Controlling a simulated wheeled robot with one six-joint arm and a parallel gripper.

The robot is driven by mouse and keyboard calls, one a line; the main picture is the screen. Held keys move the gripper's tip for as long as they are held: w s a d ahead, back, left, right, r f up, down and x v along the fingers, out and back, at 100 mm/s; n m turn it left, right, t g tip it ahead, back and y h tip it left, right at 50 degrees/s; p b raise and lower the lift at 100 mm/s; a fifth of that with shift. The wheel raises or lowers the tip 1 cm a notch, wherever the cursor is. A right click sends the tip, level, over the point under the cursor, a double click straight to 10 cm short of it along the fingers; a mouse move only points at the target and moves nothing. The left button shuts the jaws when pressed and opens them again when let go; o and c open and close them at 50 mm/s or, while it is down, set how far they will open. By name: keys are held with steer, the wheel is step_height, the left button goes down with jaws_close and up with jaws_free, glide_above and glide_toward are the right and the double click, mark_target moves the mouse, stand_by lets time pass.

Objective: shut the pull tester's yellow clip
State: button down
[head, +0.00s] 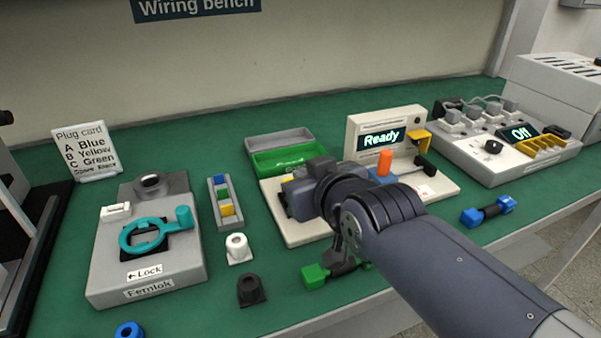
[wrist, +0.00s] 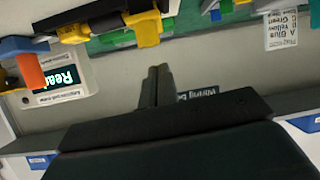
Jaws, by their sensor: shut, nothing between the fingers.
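The pull tester (head: 318,238) is a pale base with a display reading "Ready". In the wrist view, which is upside down, the yellow clip (wrist: 145,28) appears at the top, just beyond my fingertips. In the head view only a bit of yellow (head: 287,180) shows beside my wrist; the rest is hidden. I cannot tell whether the clip is open or shut. My gripper (wrist: 159,72) has its fingers together, with nothing between them. It is over the tester's left part. The fingers appear apart from the clip, though contact is unclear.
An orange lever (head: 385,160) on a blue block and a yellow hook (head: 420,140) stand near the display. A green tray (head: 288,160) lies behind. A Femlok fixture (head: 150,275) and loose plugs are left; a power unit (head: 510,140) is right.

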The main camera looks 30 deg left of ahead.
steer(key=shift+s+d+f+b, duration=0.25)
steer(key=shift+f+b, duration=0.15)
steer(key=shift+f, duration=0.2)
steer(key=shift+s+d+f+b, duration=0.1)
steer(key=shift+d+f+b, duration=0.2)
steer(key=shift+f, duration=0.25)
steer(key=shift+s+d+f+b, duration=0.15)
steer(key=shift+f+b, duration=0.25)
steer(key=shift+f, duration=0.2)
steer(key=shift+s+d+f+b, duration=0.1)
steer(key=shift+s+f+b, duration=0.05)
steer(key=shift+f+b, duration=0.35)
steer(key=shift+f, duration=0.1)
steer(key=shift+r+p, duration=0.95)
steer(key=shift+r, duration=0.2)
step_height(320, 180, up, 4)
steer(key=r+p, duration=0.1)
steer(key=p, duration=0.2)
steer(key=s+d+f, duration=0.3)
steer(key=d, duration=0.2)
steer(key=s+d+f, duration=0.2)
steer(key=shift+s+d+f, duration=0.15)
steer(key=shift+s+f, duration=0.15)
steer(key=shift+s, duration=0.05)
